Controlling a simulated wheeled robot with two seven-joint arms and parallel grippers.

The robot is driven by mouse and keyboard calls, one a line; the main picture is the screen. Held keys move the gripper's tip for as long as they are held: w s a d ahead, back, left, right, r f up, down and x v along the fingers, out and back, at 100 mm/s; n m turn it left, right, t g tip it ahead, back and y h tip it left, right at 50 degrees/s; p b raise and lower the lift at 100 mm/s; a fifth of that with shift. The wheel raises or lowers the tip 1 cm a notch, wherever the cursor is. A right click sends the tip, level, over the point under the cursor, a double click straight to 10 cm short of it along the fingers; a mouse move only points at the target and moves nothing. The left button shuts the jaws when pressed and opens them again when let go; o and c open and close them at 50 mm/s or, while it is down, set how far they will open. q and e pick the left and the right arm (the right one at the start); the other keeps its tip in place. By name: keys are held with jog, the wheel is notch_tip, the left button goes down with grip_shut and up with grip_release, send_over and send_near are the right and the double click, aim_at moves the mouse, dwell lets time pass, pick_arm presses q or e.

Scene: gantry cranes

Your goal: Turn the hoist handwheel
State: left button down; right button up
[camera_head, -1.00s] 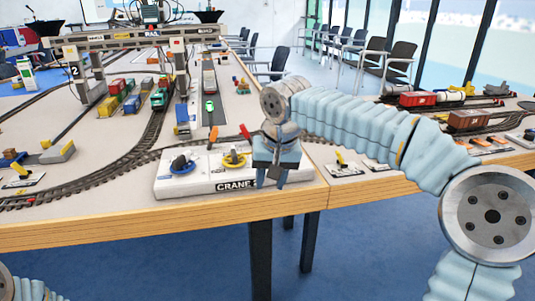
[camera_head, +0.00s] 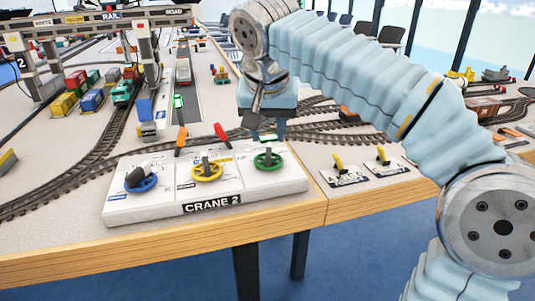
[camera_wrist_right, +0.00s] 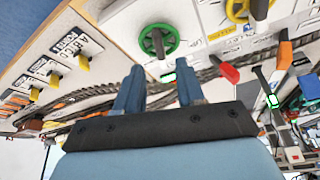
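The white CRANE 2 panel (camera_head: 240,200) sits at the table's front edge. It carries a blue handwheel (camera_head: 140,180), a yellow handwheel (camera_head: 207,172) and a green handwheel (camera_head: 268,161), each with a dark knob. The small labels are too small to read, so I cannot tell which is the hoist handwheel. My right gripper (camera_head: 267,130) is above and behind the green handwheel, apart from it. In the right wrist view my right gripper (camera_wrist_right: 158,92) is open and empty, with the green handwheel (camera_wrist_right: 159,41) ahead of its fingertips. My left gripper is out of view.
An orange lever (camera_head: 181,138) and a red lever (camera_head: 222,132) stand behind the panel. Yellow switch levers (camera_head: 338,160) are to its right. Rail tracks (camera_head: 75,175) run behind, with a gantry crane (camera_head: 100,25) at the back left.

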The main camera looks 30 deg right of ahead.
aim_at(269, 150)
jog(key=b+x, duration=0.1)
jog(key=x, duration=0.4)
jog(key=shift+w+d+f, duration=0.1)
jog(key=shift+w+f, duration=0.05)
jog(key=shift+f, duration=0.25)
grip_shut()
